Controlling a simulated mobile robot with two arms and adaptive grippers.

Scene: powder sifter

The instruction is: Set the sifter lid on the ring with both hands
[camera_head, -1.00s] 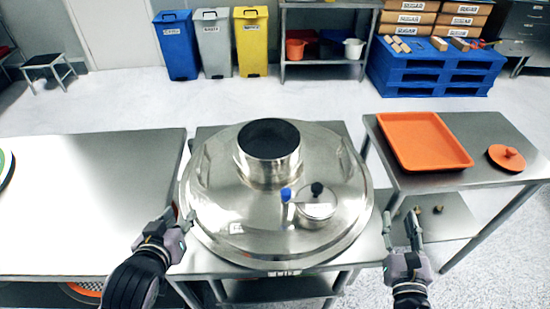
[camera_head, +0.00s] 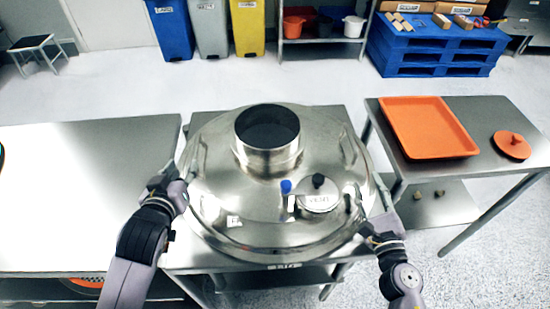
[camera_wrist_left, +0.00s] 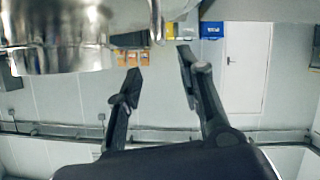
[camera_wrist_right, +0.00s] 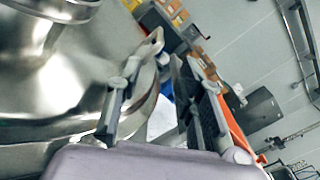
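The sifter lid (camera_head: 215,215) is a large shiny steel dome with a wide open pipe neck (camera_head: 268,158) and a small round hatch (camera_head: 318,196). It sits at the middle table; I cannot make out the ring separately beneath it. My left gripper (camera_head: 172,184) is at the lid's left edge. In the left wrist view its fingers (camera_wrist_left: 158,72) are apart, with a metal handle (camera_wrist_left: 157,20) just beyond the gap. My right gripper (camera_head: 378,222) is at the lid's right edge. In the right wrist view its fingers (camera_wrist_right: 150,85) are apart beside the rim; its contact is unclear.
A bare steel table (camera_head: 75,190) stands on the left. The right table holds an orange tray (camera_head: 430,128) and an orange round lid (camera_head: 512,145). Bins (camera_head: 212,30), a shelf (camera_head: 325,45) and a blue pallet (camera_head: 435,62) stand behind, across open floor.

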